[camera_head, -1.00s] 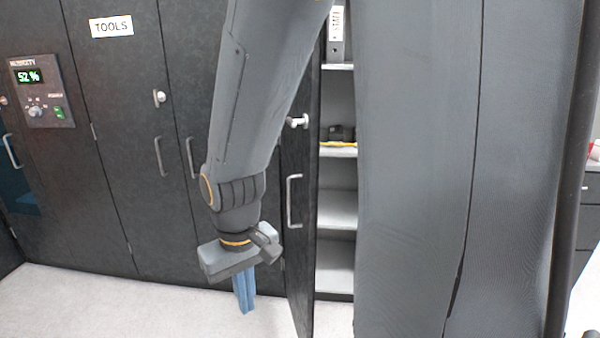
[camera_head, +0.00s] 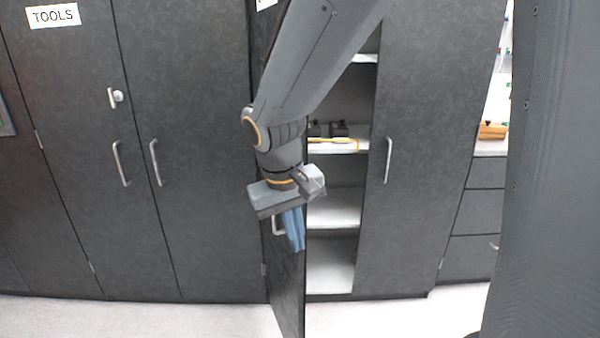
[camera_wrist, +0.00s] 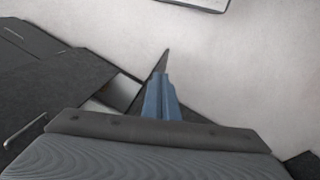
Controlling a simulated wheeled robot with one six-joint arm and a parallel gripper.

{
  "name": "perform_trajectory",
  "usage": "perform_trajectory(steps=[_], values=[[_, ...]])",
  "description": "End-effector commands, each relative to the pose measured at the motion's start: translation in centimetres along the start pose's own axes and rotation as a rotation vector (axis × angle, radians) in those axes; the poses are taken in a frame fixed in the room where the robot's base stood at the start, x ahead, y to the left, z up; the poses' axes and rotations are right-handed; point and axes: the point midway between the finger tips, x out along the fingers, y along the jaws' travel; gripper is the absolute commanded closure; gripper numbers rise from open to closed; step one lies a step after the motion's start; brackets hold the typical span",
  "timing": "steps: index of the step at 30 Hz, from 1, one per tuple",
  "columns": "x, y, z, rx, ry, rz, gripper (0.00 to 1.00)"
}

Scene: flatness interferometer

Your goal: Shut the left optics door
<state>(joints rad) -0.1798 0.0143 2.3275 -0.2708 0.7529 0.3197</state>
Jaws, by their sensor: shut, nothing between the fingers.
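The dark left optics door (camera_head: 289,285) stands open in the head view, swung out from the cabinet and seen nearly edge-on. Its bar handle (camera_head: 277,226) is partly hidden behind my gripper. My gripper (camera_head: 296,247) is shut with empty blue fingers and points down, in front of the door in the picture. I cannot tell whether it touches the door. In the wrist view the blue fingers (camera_wrist: 161,100) are together, with a thin dark edge just beyond them and pale floor around.
The open cabinet's shelves (camera_head: 335,215) hold small dark items and a yellow one. A closed door (camera_head: 410,150) is to the right, and the closed TOOLS cabinet (camera_head: 70,130) is at left. A drawer unit (camera_head: 480,215) stands at far right. Pale floor (camera_head: 400,318) is free in front.

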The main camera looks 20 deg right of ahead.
Motion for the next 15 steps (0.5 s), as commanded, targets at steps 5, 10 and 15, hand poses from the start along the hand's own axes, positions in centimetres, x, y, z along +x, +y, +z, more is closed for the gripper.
perform_trajectory(steps=[5, 10, 15], values=[[-7.9, -1.7, -8.5, 0.031, 0.165, 0.192, 1.00], [-13.9, -2.3, -12.4, 0.110, 0.296, 0.295, 1.00], [-14.8, -2.0, -13.4, 0.138, 0.330, 0.321, 1.00]])
